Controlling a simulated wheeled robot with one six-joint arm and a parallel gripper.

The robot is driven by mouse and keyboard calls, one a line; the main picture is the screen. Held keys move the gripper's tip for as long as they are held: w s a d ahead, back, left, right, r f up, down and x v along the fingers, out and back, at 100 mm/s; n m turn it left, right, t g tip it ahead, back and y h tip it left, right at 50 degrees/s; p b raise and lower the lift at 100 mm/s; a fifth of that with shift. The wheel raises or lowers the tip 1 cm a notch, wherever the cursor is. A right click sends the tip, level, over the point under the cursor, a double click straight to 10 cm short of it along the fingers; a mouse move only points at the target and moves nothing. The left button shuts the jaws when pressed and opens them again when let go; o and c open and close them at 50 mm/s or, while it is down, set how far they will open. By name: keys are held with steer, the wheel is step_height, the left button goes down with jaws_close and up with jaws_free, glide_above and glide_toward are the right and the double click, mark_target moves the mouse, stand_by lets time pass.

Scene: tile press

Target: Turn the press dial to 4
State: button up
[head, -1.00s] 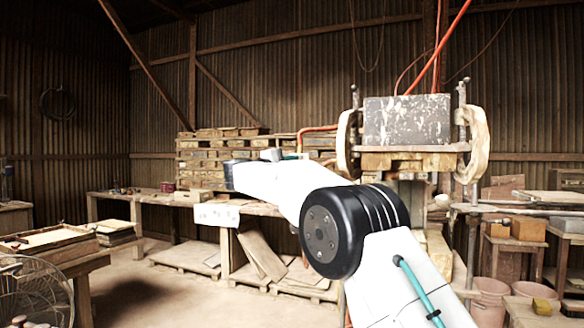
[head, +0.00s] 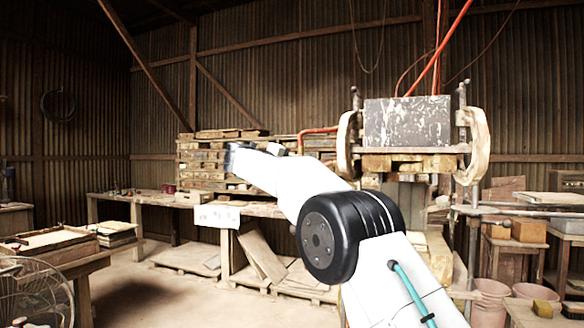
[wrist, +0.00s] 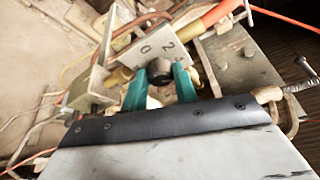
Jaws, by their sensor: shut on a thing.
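The press dial has a dark round knob (wrist: 158,70) in front of a pale, tilted plate (wrist: 133,52) in the wrist view. I cannot make out a pointer on the knob. In the head view the press (head: 408,122) stands right of centre, and my gripper and the dial cannot be made out there.
Cables and an orange hose (wrist: 218,14) run close around the dial in the wrist view. A metal bracket (wrist: 92,85) stands just left of the plate. In the head view, a workbench and stacked pallets (head: 215,160) stand behind my arm.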

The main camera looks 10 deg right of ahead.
stand_by(0.3)
steer(key=o, duration=1)
steer(key=shift+c, duration=0.2)
steer(key=v, duration=0.7)
steer(key=shift+s+a, duration=0.2)
steer(key=shift+a, duration=0.2)
